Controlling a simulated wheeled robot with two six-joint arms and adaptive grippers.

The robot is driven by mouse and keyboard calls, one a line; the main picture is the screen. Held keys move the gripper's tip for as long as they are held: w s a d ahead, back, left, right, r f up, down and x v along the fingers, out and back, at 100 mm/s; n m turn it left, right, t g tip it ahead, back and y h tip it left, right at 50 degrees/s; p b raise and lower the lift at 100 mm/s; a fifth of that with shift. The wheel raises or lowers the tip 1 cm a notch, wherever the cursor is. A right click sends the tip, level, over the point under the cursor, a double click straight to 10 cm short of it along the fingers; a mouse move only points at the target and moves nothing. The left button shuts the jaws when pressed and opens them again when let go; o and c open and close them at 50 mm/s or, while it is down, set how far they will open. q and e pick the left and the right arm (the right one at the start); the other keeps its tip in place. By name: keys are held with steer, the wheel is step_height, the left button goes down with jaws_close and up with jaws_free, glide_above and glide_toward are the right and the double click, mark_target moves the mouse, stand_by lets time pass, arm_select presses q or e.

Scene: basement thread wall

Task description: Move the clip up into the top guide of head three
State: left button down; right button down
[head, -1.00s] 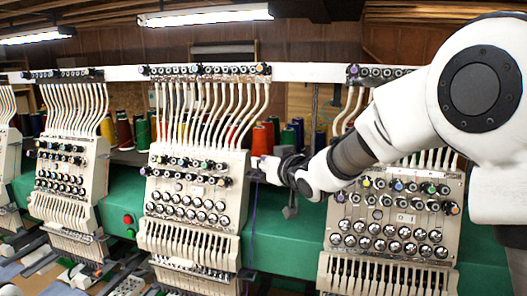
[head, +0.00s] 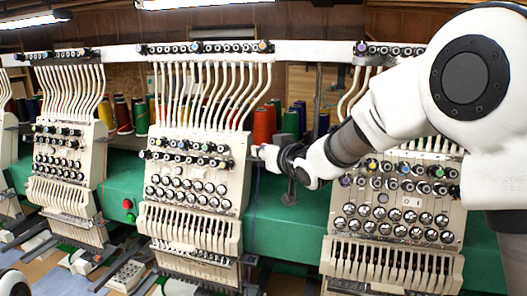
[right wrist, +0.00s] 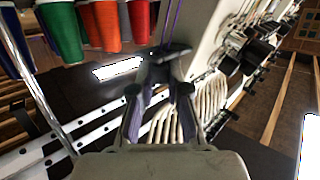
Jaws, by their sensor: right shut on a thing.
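My right gripper (head: 262,152) is beside the upper right edge of the middle embroidery head (head: 196,177), level with its upper knob rows. In the right wrist view my right gripper (right wrist: 163,62) is shut on the small dark clip (right wrist: 165,54), with purple thread (right wrist: 173,22) running from it. In the head view the clip is too small to make out, and the purple thread (head: 256,185) hangs below the gripper. The top guide row (head: 205,47) is on the white rail, well above the gripper. No head number is readable. My left gripper is not in view.
Another head (head: 390,200) stands to the right, partly behind my right arm, and one (head: 68,165) to the left. White thread tubes (head: 205,92) rise to the rail. Thread cones (head: 264,124) stand behind. A green beam (head: 280,228) runs between the heads.

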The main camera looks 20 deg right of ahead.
steer(key=shift+f, duration=0.1)
steer(key=shift+f+b, duration=0.25)
steer(key=shift+b, duration=0.05)
steer(key=shift+r, duration=0.1)
steer(key=c, duration=1.1)
jaws_free()
steer(key=shift+s, duration=0.1)
